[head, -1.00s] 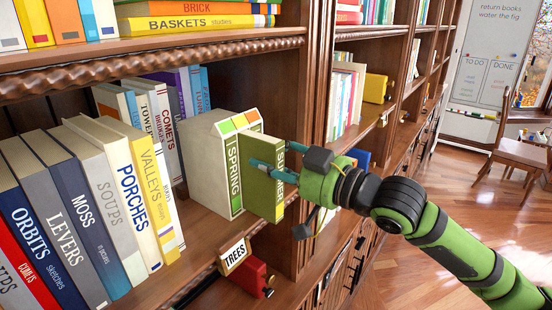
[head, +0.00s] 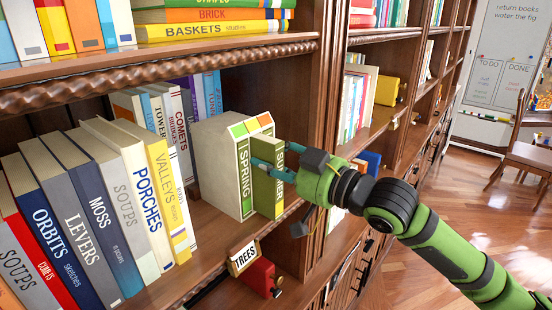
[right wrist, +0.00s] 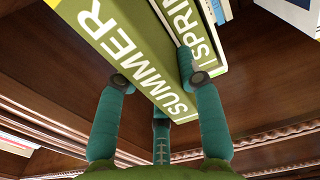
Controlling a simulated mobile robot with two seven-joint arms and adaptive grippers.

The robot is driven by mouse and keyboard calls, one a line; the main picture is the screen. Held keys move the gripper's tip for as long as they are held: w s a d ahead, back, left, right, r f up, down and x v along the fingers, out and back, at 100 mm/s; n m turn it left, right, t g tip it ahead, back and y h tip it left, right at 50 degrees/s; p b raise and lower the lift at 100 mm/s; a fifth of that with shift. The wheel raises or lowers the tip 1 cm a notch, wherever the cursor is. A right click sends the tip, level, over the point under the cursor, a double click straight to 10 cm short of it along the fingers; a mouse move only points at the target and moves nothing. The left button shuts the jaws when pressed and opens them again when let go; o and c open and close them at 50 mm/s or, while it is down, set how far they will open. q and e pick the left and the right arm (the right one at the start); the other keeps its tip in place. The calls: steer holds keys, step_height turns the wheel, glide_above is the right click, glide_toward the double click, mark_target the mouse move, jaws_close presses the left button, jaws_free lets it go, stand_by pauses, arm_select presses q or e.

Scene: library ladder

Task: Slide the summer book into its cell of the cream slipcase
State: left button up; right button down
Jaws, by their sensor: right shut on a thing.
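The summer book (head: 264,192), green with a white-lettered spine, is upright just right of the spring book (head: 245,178). It sticks out of the front of the cream slipcase (head: 216,165), its inner part hidden. The slipcase stands on the shelf, with coloured squares along its top front edge. My right gripper (head: 272,160) is shut on the summer book near its spine. In the right wrist view, my right gripper's teal fingers (right wrist: 160,80) flank the summer book (right wrist: 128,45), with the spring book (right wrist: 207,45) beside it. My left gripper is not in view.
A row of leaning books (head: 90,210) fills the shelf on the left. A wooden upright (head: 312,110) stands close right of the slipcase. A red object (head: 260,276) with a TREES label (head: 243,256) juts from the shelf's front edge below.

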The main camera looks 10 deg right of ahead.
steer(key=shift+w+a+r, duration=0.15)
steer(key=shift+w+a, duration=0.15)
steer(key=c, duration=0.7)
jaws_free()
steer(key=shift+a, duration=0.1)
steer(key=shift+f, duration=0.2)
steer(key=shift+r+v, duration=0.2)
steer(key=shift+v, duration=5.8)
